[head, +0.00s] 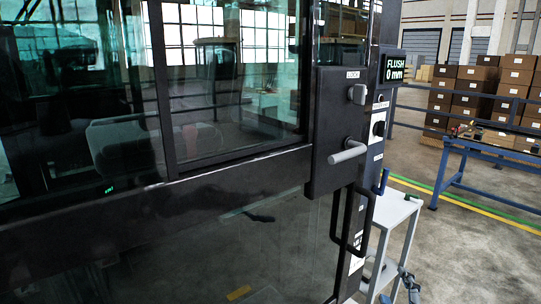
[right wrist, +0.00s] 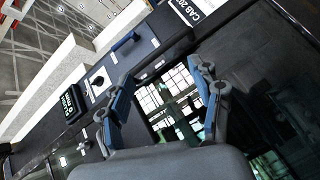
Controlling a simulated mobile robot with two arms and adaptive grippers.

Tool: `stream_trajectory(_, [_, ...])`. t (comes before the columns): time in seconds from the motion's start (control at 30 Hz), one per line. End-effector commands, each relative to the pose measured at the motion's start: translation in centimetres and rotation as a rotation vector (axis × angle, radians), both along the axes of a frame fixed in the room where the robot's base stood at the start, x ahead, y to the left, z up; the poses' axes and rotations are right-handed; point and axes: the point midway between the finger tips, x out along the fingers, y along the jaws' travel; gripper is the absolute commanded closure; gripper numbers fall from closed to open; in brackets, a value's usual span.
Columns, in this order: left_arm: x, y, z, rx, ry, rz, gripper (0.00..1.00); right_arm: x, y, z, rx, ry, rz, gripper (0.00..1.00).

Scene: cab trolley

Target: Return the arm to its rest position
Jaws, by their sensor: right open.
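My right gripper (head: 399,285) shows small at the bottom right of the head view, low beside the cab trolley's door edge. In the right wrist view my right gripper (right wrist: 163,92) has its two blue-padded fingers spread wide, with nothing between them. The dark glazed cab door (head: 240,180) fills the left of the head view and stands in line with the post. Its lock box carries a grey lever handle (head: 347,152). My left gripper is not in view.
A display (head: 394,68) on the post reads "FLUSH 0 mm". A blue handle (head: 381,180) and a black grab bar (head: 357,225) stick out nearby. A pale stand (head: 397,212) is beside the post. A blue bench (head: 480,150) and stacked boxes (head: 478,88) stand farther right, with open floor between.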

Motion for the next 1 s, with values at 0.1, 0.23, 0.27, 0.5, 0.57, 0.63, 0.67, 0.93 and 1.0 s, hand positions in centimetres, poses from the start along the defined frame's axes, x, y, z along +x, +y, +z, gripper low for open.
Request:
stream_trajectory(0.1, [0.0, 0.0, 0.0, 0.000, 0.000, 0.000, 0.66, -5.2, 0.4, -8.0, 0.294, 0.251, -0.107, 0.36])
stream_trajectory(0.23, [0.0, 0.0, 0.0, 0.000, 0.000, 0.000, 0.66, -11.1, 1.4, -13.9, 0.532, 0.475, -0.226, 0.36])
stream_trajectory(0.27, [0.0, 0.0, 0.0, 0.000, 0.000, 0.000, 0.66, -12.3, 1.7, -14.8, 0.571, 0.517, -0.252, 0.36])
stream_trajectory(0.5, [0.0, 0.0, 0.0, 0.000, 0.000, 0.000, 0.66, -20.9, 3.9, -19.7, 0.808, 0.785, -0.430, 0.36])
stream_trajectory(0.57, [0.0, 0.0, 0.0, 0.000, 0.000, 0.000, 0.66, -22.8, 4.5, -20.4, 0.851, 0.843, -0.472, 0.36])
stream_trajectory(0.63, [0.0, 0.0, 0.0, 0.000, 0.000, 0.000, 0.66, -25.0, 5.2, -21.1, 0.900, 0.906, -0.519, 0.36])
stream_trajectory(0.67, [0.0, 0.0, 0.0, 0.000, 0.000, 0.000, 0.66, -25.9, 5.5, -21.3, 0.919, 0.934, -0.540, 0.36])
stream_trajectory(0.93, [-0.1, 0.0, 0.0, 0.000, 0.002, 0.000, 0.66, -25.2, 5.9, -28.5, 0.922, 0.984, -0.572, 0.36])
stream_trajectory(1.0, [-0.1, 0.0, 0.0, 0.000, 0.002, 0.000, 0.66, -25.0, 6.0, -30.8, 0.918, 0.992, -0.574, 0.36])
